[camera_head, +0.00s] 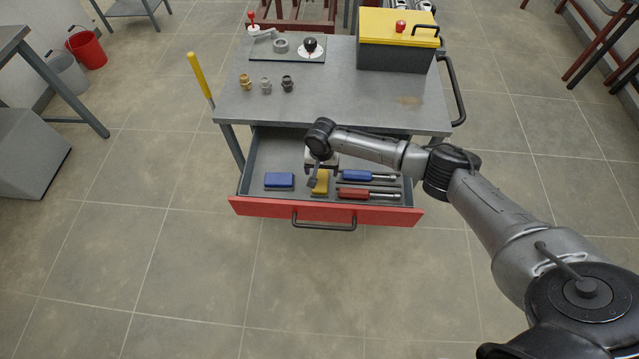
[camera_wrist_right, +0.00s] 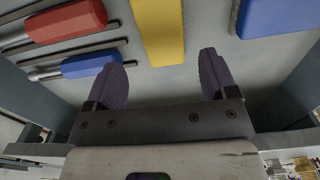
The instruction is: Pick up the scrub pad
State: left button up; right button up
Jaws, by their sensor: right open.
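The red-fronted drawer (camera_head: 262,207) is open below the bench. A flat yellow pad (camera_head: 321,182) lies in it near the middle, and a flat blue pad (camera_head: 279,180) lies to its left. I cannot tell which the task calls the scrub pad. My right gripper (camera_head: 318,174) is over the drawer at the yellow pad and partly hides it. In the right wrist view the open fingers (camera_wrist_right: 161,76) are apart and empty. The yellow pad (camera_wrist_right: 160,30) lies ahead between their lines. The blue pad (camera_wrist_right: 276,17), with a rough grey edge, is to the right. My left gripper is not in view.
A blue-handled tool (camera_head: 357,175) and a red-handled tool (camera_head: 355,193) lie just right of the yellow pad, with dark bars beside them. Drawer walls surround the gripper. The bench top (camera_head: 330,98) overhangs behind, with fittings and a yellow-lidded box (camera_head: 385,27).

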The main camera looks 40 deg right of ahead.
aim_at(321, 180)
jog(key=shift+s+a+f+b, duration=0.15)
jog(key=shift+f+b, duration=0.35)
jog(key=shift+f, duration=1.05)
jog(key=shift+w+a+f+b, duration=0.15)
jog(key=shift+f+b, duration=0.3)
jog(key=shift+f, duration=1.1)
jog(key=shift+s, duration=0.1)
jog(key=shift+c, duration=0.2)
jog(key=c, duration=0.7)
jog(key=shift+c, duration=0.2)
jog(key=shift+r, duration=0.1)
